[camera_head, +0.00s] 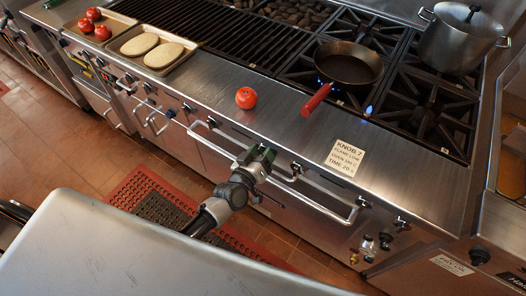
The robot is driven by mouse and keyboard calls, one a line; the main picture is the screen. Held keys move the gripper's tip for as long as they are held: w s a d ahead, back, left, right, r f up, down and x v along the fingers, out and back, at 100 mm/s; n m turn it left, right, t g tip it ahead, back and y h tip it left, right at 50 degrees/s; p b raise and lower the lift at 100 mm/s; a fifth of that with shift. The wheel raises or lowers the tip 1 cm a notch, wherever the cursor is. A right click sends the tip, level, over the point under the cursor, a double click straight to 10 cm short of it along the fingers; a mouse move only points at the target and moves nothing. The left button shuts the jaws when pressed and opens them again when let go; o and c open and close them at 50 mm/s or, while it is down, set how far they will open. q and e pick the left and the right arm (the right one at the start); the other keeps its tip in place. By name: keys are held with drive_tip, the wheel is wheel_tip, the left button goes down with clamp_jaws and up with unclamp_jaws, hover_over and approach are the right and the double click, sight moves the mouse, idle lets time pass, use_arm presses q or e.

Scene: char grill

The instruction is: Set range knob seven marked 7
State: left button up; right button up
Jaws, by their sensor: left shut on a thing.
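The stainless range front (285,182) carries a row of dark knobs, with one (295,167) to the right of my left gripper. My left gripper (262,156) is at the front panel, shut on a range knob that its fingers hide. The number by that knob cannot be read. A paper card (345,157) on the front ledge reads "KNOB 7, FLAME LOW", with oven and time lines below. Small blue flames (368,110) show near the pan (348,64). My right gripper is not in view.
An oven handle bar (310,203) runs just below the gripper. A tomato (246,97) sits on the ledge, and the pan's red handle (316,99) points toward the front. A steel pot (461,38) stands at the back right. A bare steel surface (130,255) fills the lower left.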

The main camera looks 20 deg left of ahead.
use_arm(q)
drive_tip(key=shift+n, duration=0.4)
drive_tip(key=o, duration=0.9)
drive_tip(key=b+v, duration=0.1)
drive_tip(key=v, duration=1)
drive_tip(key=shift+w, duration=0.1)
